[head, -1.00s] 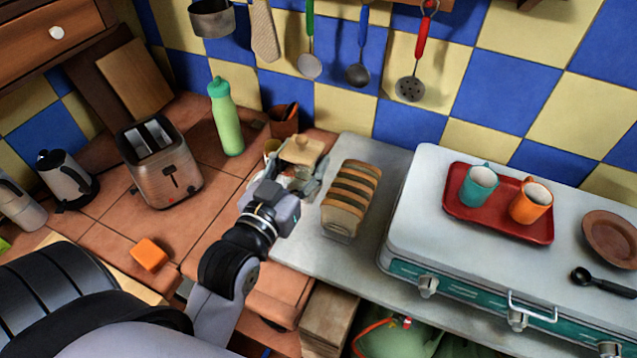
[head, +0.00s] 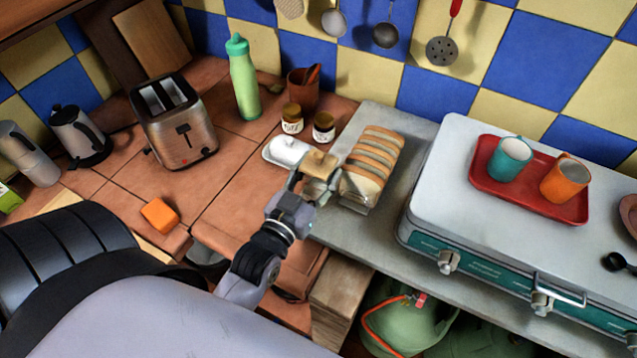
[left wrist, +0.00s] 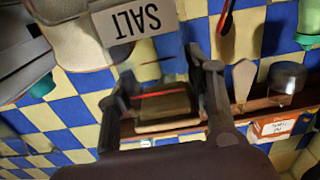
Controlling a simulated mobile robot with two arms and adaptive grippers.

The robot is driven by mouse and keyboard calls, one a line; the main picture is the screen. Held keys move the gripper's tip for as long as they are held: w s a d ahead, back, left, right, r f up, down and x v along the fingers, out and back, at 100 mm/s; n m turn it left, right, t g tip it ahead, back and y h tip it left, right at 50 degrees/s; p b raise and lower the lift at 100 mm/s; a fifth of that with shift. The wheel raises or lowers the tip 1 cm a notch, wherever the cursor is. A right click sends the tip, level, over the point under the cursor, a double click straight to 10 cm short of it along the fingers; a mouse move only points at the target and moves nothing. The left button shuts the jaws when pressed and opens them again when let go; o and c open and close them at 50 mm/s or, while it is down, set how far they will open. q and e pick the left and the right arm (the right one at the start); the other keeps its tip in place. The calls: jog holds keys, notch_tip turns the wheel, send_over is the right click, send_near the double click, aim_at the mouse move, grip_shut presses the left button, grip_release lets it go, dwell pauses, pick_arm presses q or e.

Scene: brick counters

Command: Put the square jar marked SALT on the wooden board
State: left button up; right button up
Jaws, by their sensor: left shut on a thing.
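The SALT jar has a square wooden lid (head: 320,163). My left gripper (head: 317,182) is shut on it beside the bread. Much of the jar is hidden by the gripper in the head view. A pale wooden board (head: 152,246) seems to lie flat at the counter's front left, mostly covered by my arm. Another wooden board (head: 156,42) leans against the back wall. My right gripper is not in view.
Bread (head: 372,165) stands close right of the held jar. A white butter dish (head: 286,153) and two labelled jars (head: 292,118) (head: 323,127) stand behind it. An orange block (head: 160,215) is beside the flat board. A toaster (head: 175,120) stands further back.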

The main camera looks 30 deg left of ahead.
aim_at(312, 195)
pick_arm(q)
jog(key=shift+f, duration=1.85)
jog(key=shift+f, duration=0.1)
jog(key=o, duration=1.5)
jog(key=shift+f, duration=0.1)
